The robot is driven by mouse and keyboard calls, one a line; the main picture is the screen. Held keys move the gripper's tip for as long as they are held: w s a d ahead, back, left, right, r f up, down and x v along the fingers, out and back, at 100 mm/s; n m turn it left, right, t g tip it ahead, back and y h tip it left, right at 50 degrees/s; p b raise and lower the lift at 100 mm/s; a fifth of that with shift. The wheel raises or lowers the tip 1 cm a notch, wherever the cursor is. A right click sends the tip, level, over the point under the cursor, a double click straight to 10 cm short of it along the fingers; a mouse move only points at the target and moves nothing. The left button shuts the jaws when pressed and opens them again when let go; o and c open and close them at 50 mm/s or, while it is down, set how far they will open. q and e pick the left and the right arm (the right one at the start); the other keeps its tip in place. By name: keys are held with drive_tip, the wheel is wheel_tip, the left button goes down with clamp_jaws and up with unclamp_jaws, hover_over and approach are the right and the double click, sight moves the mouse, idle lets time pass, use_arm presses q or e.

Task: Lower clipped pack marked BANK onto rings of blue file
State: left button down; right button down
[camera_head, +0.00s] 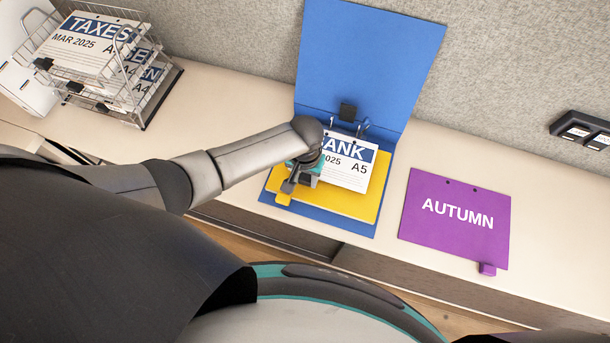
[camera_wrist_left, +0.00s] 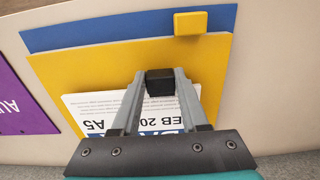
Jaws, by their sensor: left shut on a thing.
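The white clipped pack marked BANK (camera_head: 350,172), with a blue band and A5 on it, is over the open blue file (camera_head: 370,50). It also shows in the left wrist view (camera_wrist_left: 92,105). My left gripper (camera_head: 289,186) is shut on the pack's black clip (camera_wrist_left: 160,82) at its lower edge. The file's rings (camera_head: 365,127) show at the pack's upper edge. I cannot tell whether the pack's holes are around them. A yellow sheet (camera_head: 350,204) with a tab lies under the pack in the file. My arm hides the pack's left part. My right gripper is not seen.
A purple divider marked AUTUMN (camera_head: 455,240) lies on the counter right of the file. A wire rack (camera_head: 125,60) with packs, one marked TAXES, stands at the back left. A black holder with labels (camera_head: 585,130) is on the grey wall at right.

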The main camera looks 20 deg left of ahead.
use_arm(q)
drive_tip(key=shift+f+b, duration=0.45)
drive_tip(key=shift+f, duration=0.25)
drive_tip(key=shift+c, duration=1.7)
unclamp_jaws()
drive_tip(key=shift+r, duration=0.15)
wheel_tip(320, 180, up, 15)
drive_tip(key=p, duration=0.4)
